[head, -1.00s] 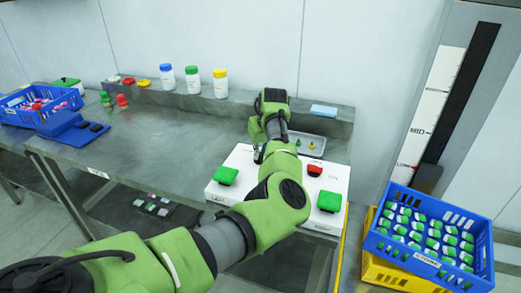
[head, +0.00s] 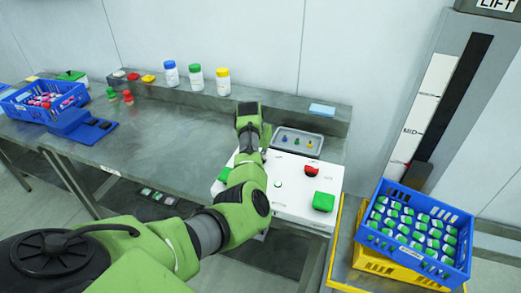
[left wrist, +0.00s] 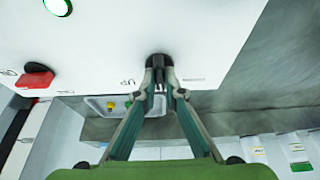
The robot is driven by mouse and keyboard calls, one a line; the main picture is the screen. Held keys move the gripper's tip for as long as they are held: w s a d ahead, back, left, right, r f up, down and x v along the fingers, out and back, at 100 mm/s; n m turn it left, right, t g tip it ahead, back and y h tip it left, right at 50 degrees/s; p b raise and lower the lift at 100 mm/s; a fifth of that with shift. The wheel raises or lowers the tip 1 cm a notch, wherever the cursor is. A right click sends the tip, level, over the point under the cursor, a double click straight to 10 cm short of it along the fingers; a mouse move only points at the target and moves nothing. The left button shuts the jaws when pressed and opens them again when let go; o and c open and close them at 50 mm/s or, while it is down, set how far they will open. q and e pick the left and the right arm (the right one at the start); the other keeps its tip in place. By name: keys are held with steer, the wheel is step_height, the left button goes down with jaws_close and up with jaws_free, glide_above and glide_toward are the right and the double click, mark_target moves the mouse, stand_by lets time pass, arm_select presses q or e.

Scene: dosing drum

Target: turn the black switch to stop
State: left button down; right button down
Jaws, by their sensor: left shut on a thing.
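The black switch (left wrist: 158,62) is a small dark knob on the white panel in the left wrist view. My left gripper (left wrist: 158,88) is shut on it, with a fingertip on each side. The tips hide part of the knob, so its exact pointing cannot be told. In the head view my left gripper (head: 264,142) is at the far left part of the white panel (head: 300,208), and my arm hides the switch. Small dark labels are printed beside the switch; they are hard to read. My right gripper is not in view.
A blue crate (head: 408,252) stands at right.

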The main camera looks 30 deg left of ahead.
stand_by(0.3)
arm_select(q)
steer(key=c, duration=2.1)
jaws_free()
steer(key=shift+c, duration=0.2)
steer(key=v, duration=1.2)
steer(key=shift+s+a+f, duration=0.1)
steer(key=shift+s, duration=0.05)
